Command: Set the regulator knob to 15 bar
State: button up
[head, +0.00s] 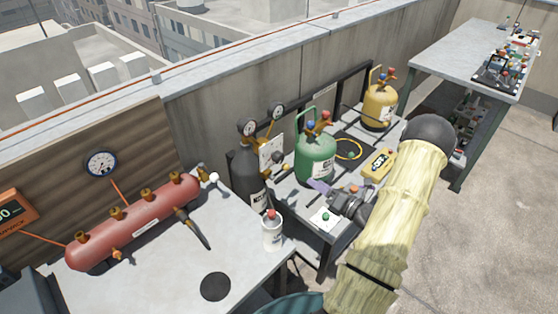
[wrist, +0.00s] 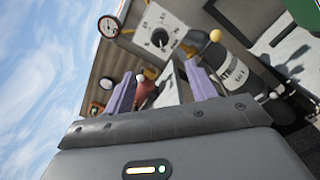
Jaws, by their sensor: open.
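The regulator's white dial plate (wrist: 148,20) carries a dark round knob (wrist: 160,38) with a pale pointer mark. Marks ring the knob, but their numbers are too small to read. In the head view the plate (head: 271,152) stands beside the dark nitrogen cylinder (head: 250,180), below two round gauges (head: 277,112). My gripper (wrist: 158,70) is open, its two purple fingers apart with no knob between them. In the head view my gripper (head: 316,193) is to the right of the plate and lower, apart from it. A gauge (wrist: 108,27) shows at upper left in the wrist view.
A green cylinder (head: 316,158) and a yellow cylinder (head: 379,106) stand to the right on the bench. A red manifold (head: 135,222) and a white bottle (head: 272,232) are on the left table. A yellow meter (head: 378,164) lies near my arm.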

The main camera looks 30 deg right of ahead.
aim_at(281, 160)
jog(key=p+x, duration=0.5)
jog(key=x, duration=1.2)
jog(key=shift+w+a+f, duration=0.1)
jog(key=shift+w, duration=0.1)
jog(key=c, duration=1)
